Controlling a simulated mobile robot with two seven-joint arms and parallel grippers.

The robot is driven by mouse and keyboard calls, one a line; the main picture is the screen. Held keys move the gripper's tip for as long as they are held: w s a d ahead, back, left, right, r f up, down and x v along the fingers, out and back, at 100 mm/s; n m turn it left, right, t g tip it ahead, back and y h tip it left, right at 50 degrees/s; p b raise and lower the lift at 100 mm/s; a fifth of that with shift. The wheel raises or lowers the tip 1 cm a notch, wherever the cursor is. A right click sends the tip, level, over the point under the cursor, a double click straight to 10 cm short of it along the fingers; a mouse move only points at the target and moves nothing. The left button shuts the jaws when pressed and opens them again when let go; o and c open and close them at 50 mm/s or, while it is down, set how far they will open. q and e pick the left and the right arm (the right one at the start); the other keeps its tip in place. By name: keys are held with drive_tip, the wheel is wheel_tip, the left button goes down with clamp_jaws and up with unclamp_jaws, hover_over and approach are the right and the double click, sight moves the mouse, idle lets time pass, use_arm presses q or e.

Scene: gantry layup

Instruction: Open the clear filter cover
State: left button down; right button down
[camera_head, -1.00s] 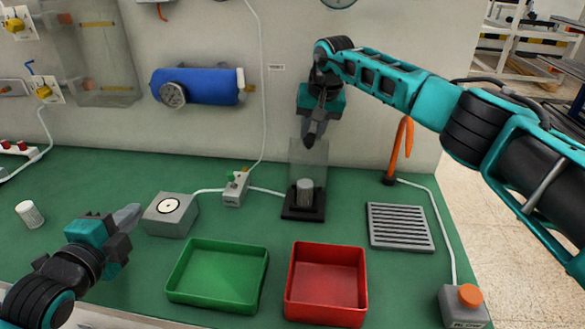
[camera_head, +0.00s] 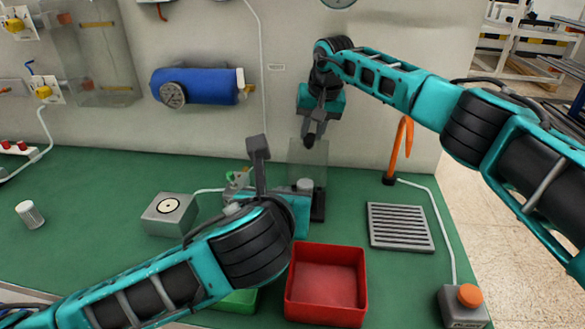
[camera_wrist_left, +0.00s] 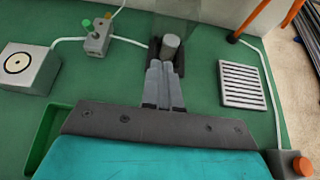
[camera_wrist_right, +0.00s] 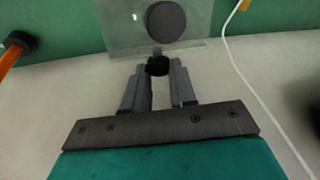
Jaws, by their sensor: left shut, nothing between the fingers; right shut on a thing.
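The clear filter cover (camera_head: 308,152) is a see-through plate standing upright at a grey cylindrical filter (camera_head: 305,185) on a black base (camera_head: 319,207). My right gripper (camera_head: 310,138) is above its top edge. In the right wrist view this gripper (camera_wrist_right: 158,67) is shut on a small black knob (camera_wrist_right: 157,66) at the edge of the cover (camera_wrist_right: 122,36). My left gripper (camera_wrist_left: 165,68) is shut and empty, its fingertips close in front of the filter (camera_wrist_left: 171,46) in the left wrist view. In the head view the left arm hides part of the base and the left fingertips.
A red tray (camera_head: 326,285) lies at the front, with a green tray (camera_head: 238,300) mostly behind my left arm. A grey box with a round target (camera_head: 168,213) stands left, a slotted grille (camera_head: 400,226) right. An orange-handled lever (camera_head: 398,150) stands at the back right.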

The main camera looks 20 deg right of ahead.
sight(295, 161)
drive_tip(key=shift+w+d+r, duration=0.15)
drive_tip(key=shift+d+r, duration=0.05)
drive_tip(key=shift+r, duration=0.05)
use_arm(q)
drive_tip(key=x, duration=0.3)
drive_tip(key=r+x, duration=0.1)
drive_tip(key=x, duration=0.7)
drive_tip(key=shift+w+d+r, duration=0.1)
drive_tip(key=shift+w+r, duration=0.1)
drive_tip(key=shift+w, duration=0.1)
drive_tip(key=shift+w+d+r, duration=0.1)
drive_tip(key=shift+w+d, duration=0.1)
drive_tip(key=shift+w, duration=0.25)
drive_tip(key=shift+w+d+r, duration=0.15)
drive_tip(key=shift+w+d, duration=0.05)
drive_tip(key=shift+w, duration=0.25)
